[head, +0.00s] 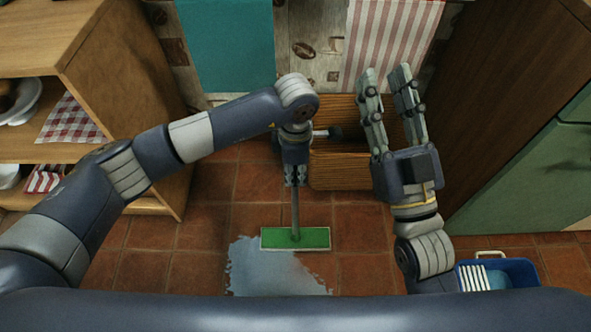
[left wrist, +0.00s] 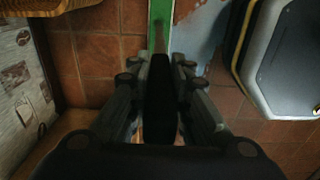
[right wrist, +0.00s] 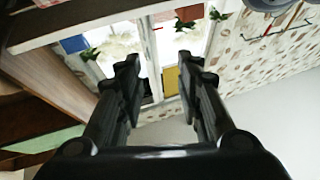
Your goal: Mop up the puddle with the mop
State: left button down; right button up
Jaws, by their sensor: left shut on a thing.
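The mop has a flat green head (head: 278,239) and a thin grey handle (head: 296,207). My left gripper (head: 295,182) points down and is shut on the handle, above the head. In the left wrist view the fingers (left wrist: 160,65) close around the dark handle, and part of the green head (left wrist: 160,22) shows beyond them. The grey-blue puddle (head: 262,272) lies on the tiles. The mop head overlaps its upper right part; whether it touches the floor is hard to tell. My right gripper (head: 386,74) is raised, fingers apart and empty, also in the right wrist view (right wrist: 164,66).
A wooden crate (head: 345,170) stands behind the mop. A wooden shelf unit (head: 130,95) is on the left, a dark wooden panel (head: 490,90) and green cabinet (head: 545,170) on the right. A blue bin (head: 525,268) is at lower right. Tiles right of the puddle are clear.

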jog(key=shift+s+r, duration=0.1)
dwell(0.6)
pick_arm(q)
jog(key=shift+f, duration=0.1)
pick_arm(e)
jog(key=shift+s+r+t, duration=0.15)
jog(key=shift+r+t, duration=0.1)
jog(key=shift+t, duration=0.05)
pick_arm(q)
jog(key=shift+f, duration=0.1)
pick_arm(e)
jog(key=shift+s+r, duration=0.2)
jog(key=shift+r, duration=0.15)
jog(key=shift+t, duration=0.3)
pick_arm(q)
jog(key=shift+f, duration=0.1)
pick_arm(e)
jog(key=shift+s+d+r, duration=0.1)
jog(key=shift+s+r, duration=0.1)
jog(key=shift+r, duration=0.1)
jog(key=shift+s+r+t, duration=0.2)
jog(key=shift+r+t, duration=0.05)
jog(key=shift+t, duration=0.05)
